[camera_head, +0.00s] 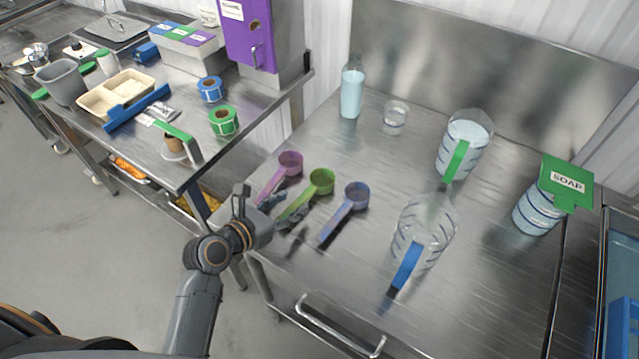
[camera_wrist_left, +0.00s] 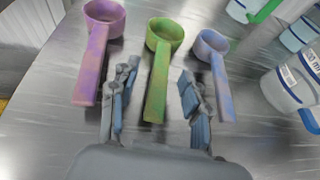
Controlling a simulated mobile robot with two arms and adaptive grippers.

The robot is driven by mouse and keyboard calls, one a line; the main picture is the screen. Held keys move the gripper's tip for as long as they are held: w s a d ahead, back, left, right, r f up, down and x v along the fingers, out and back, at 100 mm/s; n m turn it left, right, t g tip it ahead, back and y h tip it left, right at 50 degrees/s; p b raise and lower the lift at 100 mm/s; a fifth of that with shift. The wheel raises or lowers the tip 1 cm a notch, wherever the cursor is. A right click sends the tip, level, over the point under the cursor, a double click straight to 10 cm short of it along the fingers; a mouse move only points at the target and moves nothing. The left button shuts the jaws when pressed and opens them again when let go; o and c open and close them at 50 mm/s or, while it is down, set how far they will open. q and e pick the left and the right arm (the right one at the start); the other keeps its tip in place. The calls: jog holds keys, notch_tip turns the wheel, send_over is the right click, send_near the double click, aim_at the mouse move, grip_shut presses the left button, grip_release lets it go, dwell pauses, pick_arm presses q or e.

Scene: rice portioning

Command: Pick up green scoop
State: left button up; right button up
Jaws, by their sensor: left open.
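The green scoop (camera_head: 311,191) lies on the steel table between a purple scoop (camera_head: 284,172) and a blue scoop (camera_head: 348,205). My left gripper (camera_head: 279,211) is open at the handle end of the green scoop. In the left wrist view the green scoop (camera_wrist_left: 159,70) has its handle between the open fingers of my left gripper (camera_wrist_left: 155,105), with a gap on both sides. Its bowl points away from the gripper. The purple scoop (camera_wrist_left: 96,50) and blue scoop (camera_wrist_left: 216,70) lie outside the fingers. My right gripper is not in view.
A clear jug with a blue handle (camera_head: 408,262), a jug with a green handle (camera_head: 455,160), a bottle (camera_head: 351,92) and a small cup (camera_head: 395,118) stand on the table. A soap container (camera_head: 537,208) stands at the right. A metal rail (camera_head: 340,335) runs along the front edge.

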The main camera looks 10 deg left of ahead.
aim_at(304, 196)
pick_arm(q)
jog(key=x, duration=0.3)
jog(key=p+x, duration=0.1)
jog(key=x, duration=0.1)
jog(key=shift+w+d+r, duration=0.1)
jog(key=shift+w+d, duration=0.2)
jog(key=shift+w, duration=0.05)
jog(key=shift+w+d, duration=0.15)
jog(key=shift+w, duration=0.1)
jog(key=shift+c, duration=0.7)
grip_shut()
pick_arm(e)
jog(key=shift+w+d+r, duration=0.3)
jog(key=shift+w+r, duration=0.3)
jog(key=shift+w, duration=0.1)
